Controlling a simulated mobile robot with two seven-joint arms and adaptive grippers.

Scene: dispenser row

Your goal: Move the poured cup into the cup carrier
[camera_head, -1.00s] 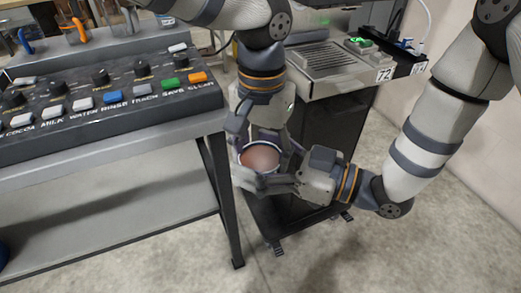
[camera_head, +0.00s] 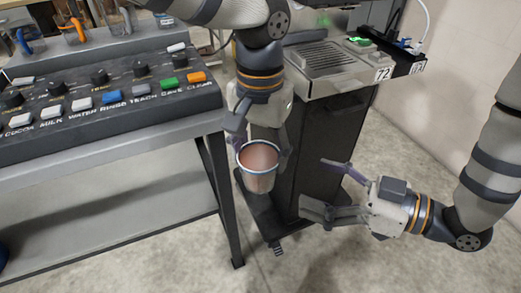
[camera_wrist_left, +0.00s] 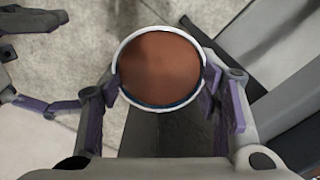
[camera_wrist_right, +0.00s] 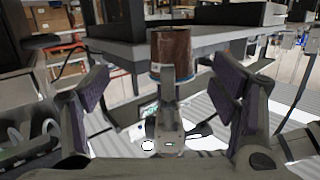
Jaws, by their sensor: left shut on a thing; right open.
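The cup (camera_head: 259,181), filled with brown liquid and with a pale rim, is upright in the air beside the counter's right end. My left gripper (camera_head: 261,152) is shut on it from above, with a finger on each side. The left wrist view looks down on the brown surface of the cup (camera_wrist_left: 160,66) between the purple finger pads. My right gripper (camera_head: 314,187) is open and empty, to the right of the cup and apart from it. In the right wrist view the cup (camera_wrist_right: 171,48) shows beyond the open fingers. I cannot make out a cup carrier in any view.
A counter (camera_head: 110,165) with a panel of labelled buttons and knobs (camera_head: 105,100) is at the left. A dark cabinet with a metal grate top (camera_head: 335,62) and a "72" label stands behind the cup. The floor (camera_head: 400,270) at lower right is bare.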

